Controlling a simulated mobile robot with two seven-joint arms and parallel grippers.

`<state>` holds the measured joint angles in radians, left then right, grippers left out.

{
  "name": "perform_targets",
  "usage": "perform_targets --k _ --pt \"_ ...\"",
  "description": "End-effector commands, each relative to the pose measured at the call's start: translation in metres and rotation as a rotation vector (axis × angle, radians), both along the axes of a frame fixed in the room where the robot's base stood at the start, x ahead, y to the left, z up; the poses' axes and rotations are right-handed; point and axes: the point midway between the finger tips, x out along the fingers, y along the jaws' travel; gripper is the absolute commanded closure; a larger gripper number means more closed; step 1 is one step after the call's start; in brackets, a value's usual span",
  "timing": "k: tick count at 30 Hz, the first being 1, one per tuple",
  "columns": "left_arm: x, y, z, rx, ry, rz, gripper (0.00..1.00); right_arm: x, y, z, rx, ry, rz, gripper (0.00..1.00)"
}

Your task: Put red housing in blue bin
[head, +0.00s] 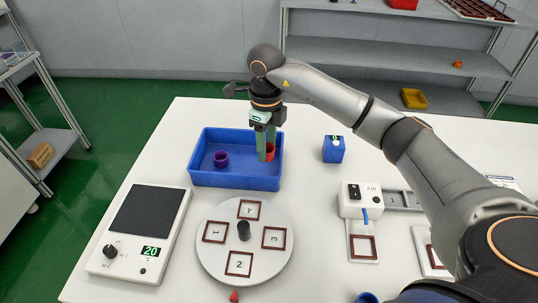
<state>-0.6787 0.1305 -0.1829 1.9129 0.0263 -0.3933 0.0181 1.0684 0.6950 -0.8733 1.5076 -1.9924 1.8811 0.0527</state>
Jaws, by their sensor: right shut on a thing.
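The blue bin (235,183) stands on the white table, near the middle of the head view. A purple ring-shaped housing (221,159) lies in its left part. The red housing (270,152) is at the bin's right side, at the tips of my right gripper (266,150). The gripper points down over the bin and is shut on the red housing. The fingers partly hide it, and I cannot tell whether it touches the bin floor. My left gripper is not in view.
A round dial with numbered squares (215,255) stands in front of the bin. A scale-like device (107,256) is at left, a small blue box (333,150) right of the bin. A white AIR device (361,205) stands further right. Shelves (400,60) line the wall.

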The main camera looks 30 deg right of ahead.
Motion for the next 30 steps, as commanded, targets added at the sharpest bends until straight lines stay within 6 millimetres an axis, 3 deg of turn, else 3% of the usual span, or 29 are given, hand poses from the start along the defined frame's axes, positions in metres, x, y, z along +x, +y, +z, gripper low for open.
perform_targets --k 11,17,28,29,30 --pt "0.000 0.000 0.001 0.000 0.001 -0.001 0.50 0.015 -0.018 -0.029 0.000 0.000 -0.001 1.00" --pt "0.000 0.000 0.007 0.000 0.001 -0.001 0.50 0.015 -0.017 -0.056 0.002 0.000 0.002 1.00" --pt "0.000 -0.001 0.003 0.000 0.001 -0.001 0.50 0.015 -0.018 -0.063 0.001 -0.001 0.002 1.00" --pt "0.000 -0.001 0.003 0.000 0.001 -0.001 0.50 0.015 -0.018 -0.063 0.001 -0.002 0.002 0.52" --pt "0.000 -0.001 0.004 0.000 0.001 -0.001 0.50 0.015 -0.018 -0.062 0.001 -0.002 0.001 0.47"
